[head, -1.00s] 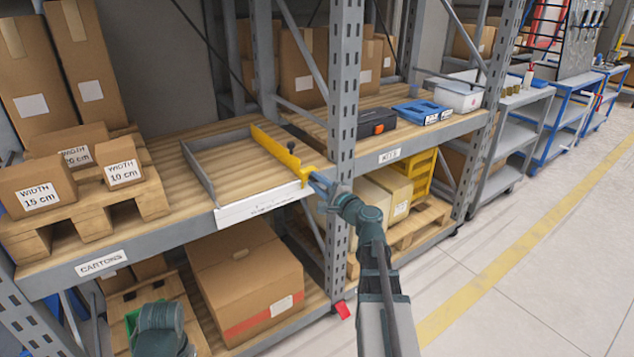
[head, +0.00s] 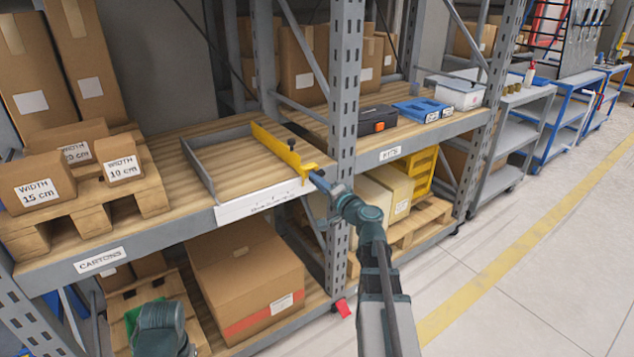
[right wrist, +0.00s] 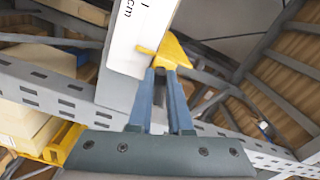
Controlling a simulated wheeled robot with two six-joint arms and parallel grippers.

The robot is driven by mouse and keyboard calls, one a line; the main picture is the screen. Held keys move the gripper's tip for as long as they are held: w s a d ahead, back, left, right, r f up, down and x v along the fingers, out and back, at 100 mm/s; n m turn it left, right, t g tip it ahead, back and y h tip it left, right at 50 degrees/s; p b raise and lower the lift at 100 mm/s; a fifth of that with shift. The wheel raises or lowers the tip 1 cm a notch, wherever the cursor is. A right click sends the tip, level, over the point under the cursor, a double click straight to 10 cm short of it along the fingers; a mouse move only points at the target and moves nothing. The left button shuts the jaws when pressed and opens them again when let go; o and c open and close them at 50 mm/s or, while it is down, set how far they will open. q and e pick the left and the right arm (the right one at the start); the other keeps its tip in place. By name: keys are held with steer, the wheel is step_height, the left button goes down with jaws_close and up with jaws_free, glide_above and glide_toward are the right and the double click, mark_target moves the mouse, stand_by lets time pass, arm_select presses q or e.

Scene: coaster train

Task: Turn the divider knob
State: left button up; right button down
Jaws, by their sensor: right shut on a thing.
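The yellow divider (head: 275,146) stands upright along the right side of a grey-framed tray (head: 199,168) on the shelf. My right gripper (head: 315,175) is shut on the yellow front end of the divider, at the shelf's front edge. In the right wrist view the two blue fingers (right wrist: 172,72) close on this yellow piece (right wrist: 174,50), beside a white scale strip (right wrist: 140,35). The knob is not clear in that view. My left arm shows at bottom left, but its gripper is not in view.
A grey rack upright (head: 345,90) stands just right of my right gripper. Labelled cartons (head: 120,160) sit on a pallet at left. A black case (head: 377,118) and a blue tray (head: 422,110) lie on the shelf to the right. The tray's middle is empty.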

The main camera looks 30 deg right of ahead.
stand_by(0.4)
steer(key=shift+d, duration=0.1)
steer(key=c, duration=0.8)
jaws_free()
steer(key=shift+c, duration=0.2)
steer(key=shift+s, duration=0.1)
